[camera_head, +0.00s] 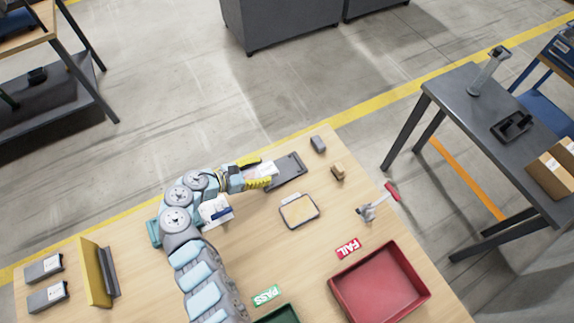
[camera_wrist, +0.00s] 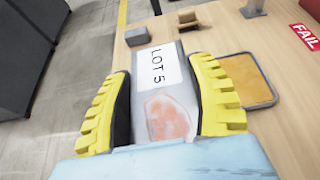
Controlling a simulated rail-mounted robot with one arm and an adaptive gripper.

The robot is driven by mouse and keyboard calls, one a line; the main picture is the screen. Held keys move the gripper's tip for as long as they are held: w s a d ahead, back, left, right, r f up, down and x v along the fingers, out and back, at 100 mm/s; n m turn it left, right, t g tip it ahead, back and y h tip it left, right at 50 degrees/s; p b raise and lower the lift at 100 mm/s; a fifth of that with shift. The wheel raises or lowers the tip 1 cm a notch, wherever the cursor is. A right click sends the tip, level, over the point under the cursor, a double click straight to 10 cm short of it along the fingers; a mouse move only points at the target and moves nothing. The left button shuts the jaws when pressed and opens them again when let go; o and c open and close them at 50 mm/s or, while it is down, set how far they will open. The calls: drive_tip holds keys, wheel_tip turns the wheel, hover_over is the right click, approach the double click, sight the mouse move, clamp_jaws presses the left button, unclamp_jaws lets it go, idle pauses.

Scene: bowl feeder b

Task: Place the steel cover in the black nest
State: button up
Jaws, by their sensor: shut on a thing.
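My gripper (camera_head: 262,172) is shut on the steel cover (camera_wrist: 168,105). In the wrist view the cover is a grey plate between the two yellow fingers, with a white "LOT 5" label at its far end and a reddish patch nearer me. In the head view a pale part of it shows between the fingers. A dark flat piece (camera_head: 289,171), which looks like the black nest, lies just beyond the fingertips. I cannot tell whether the cover touches it. The dark piece is not clearly visible in the wrist view.
A grey block (camera_head: 318,143) and a brown block (camera_head: 337,172) stand beyond the gripper. A tan-filled tray (camera_head: 318,212), a red-handled clamp (camera_head: 371,209) and a red bin (camera_head: 423,294) are to the right. Two grey labelled boxes (camera_head: 45,268) and a yellow stand (camera_head: 93,268) are at left.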

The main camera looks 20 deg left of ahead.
drive_tip(key=w+d+f+b, duration=0.1)
drive_tip(key=w+f+b, duration=0.1)
drive_tip(key=w, duration=0.1)
drive_tip(key=w+d+f+b, duration=0.1)
drive_tip(key=w+f+b, duration=0.1)
drive_tip(key=w+f, duration=0.1)
drive_tip(key=w+d+f+b, duration=0.1)
drive_tip(key=w+f+b, duration=0.1)
drive_tip(key=w+f, duration=0.1)
drive_tip(key=shift+w+d+f, duration=0.1)
drive_tip(key=shift+w+d, duration=0.1)
drive_tip(key=shift+w, duration=0.65)
drive_tip(key=f+b, duration=0.3)
drive_tip(key=shift+w+d+f, duration=0.15)
drive_tip(key=shift+w, duration=0.2)
drive_tip(key=shift+s+f, duration=0.1)
drive_tip(key=shift+f, duration=0.15)
drive_tip(key=shift+f, duration=0.1)
drive_tip(key=o, duration=1.2)
